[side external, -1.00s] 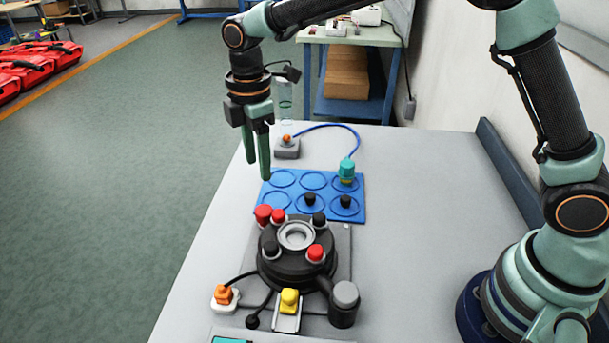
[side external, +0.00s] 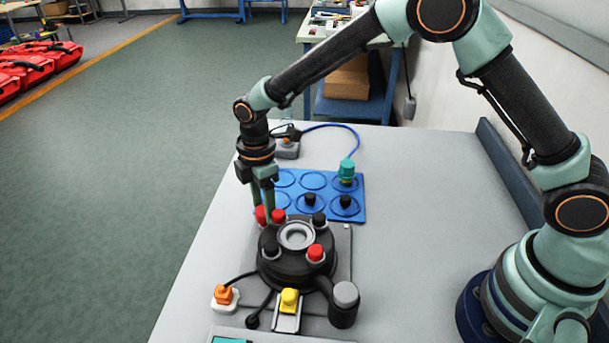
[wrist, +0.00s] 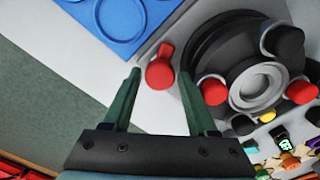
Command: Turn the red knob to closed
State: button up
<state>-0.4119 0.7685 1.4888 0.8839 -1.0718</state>
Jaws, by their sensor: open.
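The red knob (side external: 261,215) stands at the far left edge of the black round tank unit (side external: 290,265). In the wrist view the red knob (wrist: 160,73) has a round body with a short arm pointing up. My gripper (side external: 264,203) is open and points down over it in the side view. In the wrist view the fingertips of my gripper (wrist: 160,76) lie on either side of the knob, with gaps showing. I cannot tell whether either finger touches it. Nothing is held.
Red caps (side external: 315,252) and black caps sit around the tank top, one red cap close to my right finger in the wrist view. A blue tray (side external: 281,179) with round recesses lies behind. Yellow (side external: 289,298) and orange (side external: 223,295) parts sit in front.

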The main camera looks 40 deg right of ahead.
grip_shut()
jog(key=shift+m, duration=0.4)
jog(key=m, duration=0.6)
jog(key=shift+r+m, duration=0.1)
jog(key=shift+m, duration=0.2)
jog(key=m, duration=0.6)
jog(key=shift+m, duration=0.4)
